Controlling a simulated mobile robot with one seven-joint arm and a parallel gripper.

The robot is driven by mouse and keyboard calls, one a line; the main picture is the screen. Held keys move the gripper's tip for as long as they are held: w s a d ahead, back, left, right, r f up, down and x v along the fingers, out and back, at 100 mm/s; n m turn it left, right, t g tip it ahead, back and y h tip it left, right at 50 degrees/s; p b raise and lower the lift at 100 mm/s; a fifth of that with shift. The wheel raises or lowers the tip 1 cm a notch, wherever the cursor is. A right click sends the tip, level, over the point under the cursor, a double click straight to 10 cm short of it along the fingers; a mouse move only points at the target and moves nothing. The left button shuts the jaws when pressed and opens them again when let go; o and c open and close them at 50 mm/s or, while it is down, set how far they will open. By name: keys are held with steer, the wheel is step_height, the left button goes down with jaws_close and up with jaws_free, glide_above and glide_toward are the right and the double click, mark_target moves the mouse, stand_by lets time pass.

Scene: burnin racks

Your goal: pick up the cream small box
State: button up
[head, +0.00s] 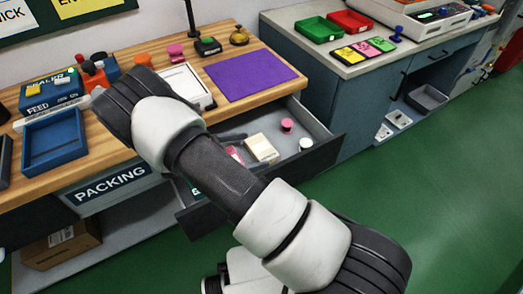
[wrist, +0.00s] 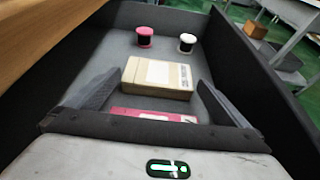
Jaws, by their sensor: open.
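The cream small box (wrist: 157,78) lies flat in the open drawer, with a pale label on its top. It also shows in the head view (head: 262,149), just right of my forearm. My gripper (wrist: 158,100) is open in the wrist view, with one dark finger to the left of the box and one to the right. In the head view my arm hides most of the gripper.
The open drawer (head: 325,150) has dark walls close on both sides. A pink spool (wrist: 144,36) and a white-topped spool (wrist: 187,42) stand beyond the box. A pink-red item (wrist: 150,115) lies on the near side. The wooden packing bench (head: 215,103) is above the drawer.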

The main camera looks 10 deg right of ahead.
mark_target(267, 145)
steer(key=x, duration=0.3)
steer(key=b+x, duration=0.1)
steer(key=x, duration=0.1)
steer(key=shift+w+d+r, duration=0.1)
steer(key=shift+w+r, duration=0.05)
steer(key=shift+r, duration=0.25)
steer(key=c, duration=0.8)
steer(key=shift+r, duration=0.2)
